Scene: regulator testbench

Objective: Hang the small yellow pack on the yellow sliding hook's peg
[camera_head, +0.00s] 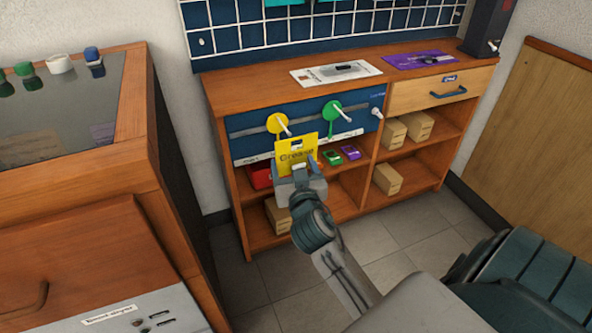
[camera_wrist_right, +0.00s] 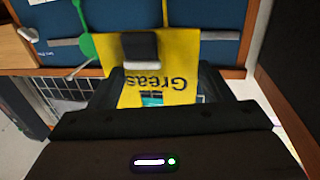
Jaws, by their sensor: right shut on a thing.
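The small yellow pack (camera_head: 297,150), marked with "Grease" lettering, is upright in my right gripper (camera_head: 298,178). The gripper is shut on its lower part. A dark slot shows near the pack's top edge. The yellow sliding hook (camera_head: 274,124) is on the rail just above and behind the pack, its pale peg (camera_head: 285,129) pointing outward. The pack is below the peg and not visibly on it. In the right wrist view the pack (camera_wrist_right: 186,60) appears upside down, with a dark finger over part of it; the yellow hook cannot be made out clearly. My left gripper is not in view.
A green sliding hook (camera_head: 330,112) with its own peg is to the right on the same rail (camera_head: 304,119). Red, green and purple packs lie on the shelf below. Cardboard boxes (camera_head: 387,178) fill lower shelves. A wooden cabinet (camera_head: 160,140) stands at left.

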